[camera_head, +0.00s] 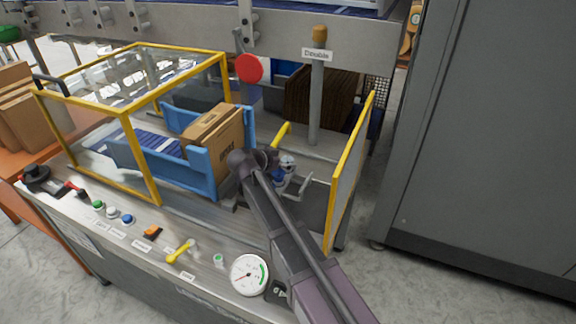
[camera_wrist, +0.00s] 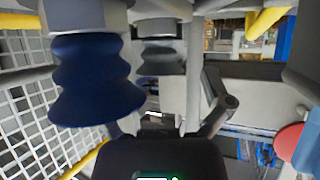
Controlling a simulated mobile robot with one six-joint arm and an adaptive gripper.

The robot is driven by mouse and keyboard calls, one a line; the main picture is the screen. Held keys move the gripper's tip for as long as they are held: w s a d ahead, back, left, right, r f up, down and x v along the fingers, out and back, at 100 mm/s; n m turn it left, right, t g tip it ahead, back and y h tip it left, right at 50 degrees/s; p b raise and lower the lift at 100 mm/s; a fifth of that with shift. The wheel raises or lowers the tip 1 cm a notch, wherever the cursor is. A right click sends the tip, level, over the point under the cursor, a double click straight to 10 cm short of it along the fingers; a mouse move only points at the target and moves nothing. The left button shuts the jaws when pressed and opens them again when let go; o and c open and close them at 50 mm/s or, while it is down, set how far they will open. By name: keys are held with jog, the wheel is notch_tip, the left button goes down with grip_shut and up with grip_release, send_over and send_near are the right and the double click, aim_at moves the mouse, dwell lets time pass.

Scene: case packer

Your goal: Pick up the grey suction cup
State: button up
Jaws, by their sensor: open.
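In the wrist view the grey suction cup (camera_wrist: 162,58) is a ribbed bellows hanging under a light grey fitting, near the top middle. A larger-looking dark blue suction cup (camera_wrist: 92,80) hangs closer, to its left. My gripper (camera_wrist: 172,118) is open at the bottom middle, fingers apart and nothing between them. The grey cup is ahead of the gap, apart from the fingers. A grey upright post partly crosses the view just right of the cup. In the head view my gripper (camera_head: 297,186) is small, by the open yellow-framed door; I cannot make out the grey cup there.
The open door panel (camera_head: 349,172) is close on the right. A red disc (camera_head: 249,68) is above; it also shows at the wrist view's right edge (camera_wrist: 290,140). White mesh (camera_wrist: 35,120) is at left.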

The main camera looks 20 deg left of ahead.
jog(key=c, duration=1.1)
jog(key=shift+r, duration=0.15)
notch_tip(320, 180, up, 10)
jog(key=p, duration=1)
